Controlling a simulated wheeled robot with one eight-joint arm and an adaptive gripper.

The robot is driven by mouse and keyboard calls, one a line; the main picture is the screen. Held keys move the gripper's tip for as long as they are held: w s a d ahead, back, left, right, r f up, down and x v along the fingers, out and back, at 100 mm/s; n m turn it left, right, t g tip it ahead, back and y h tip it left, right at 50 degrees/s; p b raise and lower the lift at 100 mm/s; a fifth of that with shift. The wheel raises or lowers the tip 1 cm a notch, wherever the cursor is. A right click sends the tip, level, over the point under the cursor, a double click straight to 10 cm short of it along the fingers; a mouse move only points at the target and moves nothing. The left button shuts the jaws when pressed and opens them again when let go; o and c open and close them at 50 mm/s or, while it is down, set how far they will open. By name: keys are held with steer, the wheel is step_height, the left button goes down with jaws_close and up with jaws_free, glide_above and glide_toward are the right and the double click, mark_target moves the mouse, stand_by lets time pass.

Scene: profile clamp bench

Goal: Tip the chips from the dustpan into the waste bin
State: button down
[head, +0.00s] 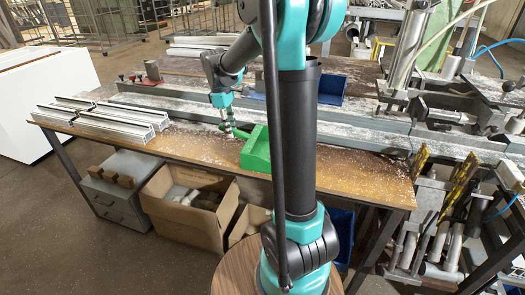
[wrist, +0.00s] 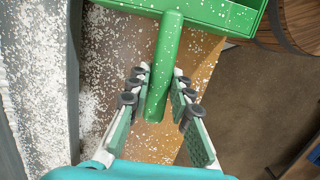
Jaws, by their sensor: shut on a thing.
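The green dustpan (head: 257,151) sits at the bench's front edge in the head view, partly hidden by my arm. In the wrist view its pan (wrist: 215,12) is at the top, with white chips scattered on it. Its round handle (wrist: 166,60) points down between my fingers. My gripper (wrist: 159,82) is shut on the handle; it also shows in the head view (head: 227,126). No waste bin can be told for certain: a blue container (head: 342,232) stands under the bench, partly hidden by my arm, and a blue tray (head: 331,88) is on the bench.
White chips cover much of the wooden bench (head: 350,172). Aluminium profiles (head: 110,122) lie at its left, and long grey rails (head: 180,108) run along it. A cardboard box (head: 180,220) and a grey drawer unit (head: 118,185) stand below. Clamp machinery (head: 400,60) fills the right.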

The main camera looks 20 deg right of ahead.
steer(key=shift+r, duration=0.15)
step_height(320, 180, up, 12)
stand_by(0.7)
stand_by(0.4)
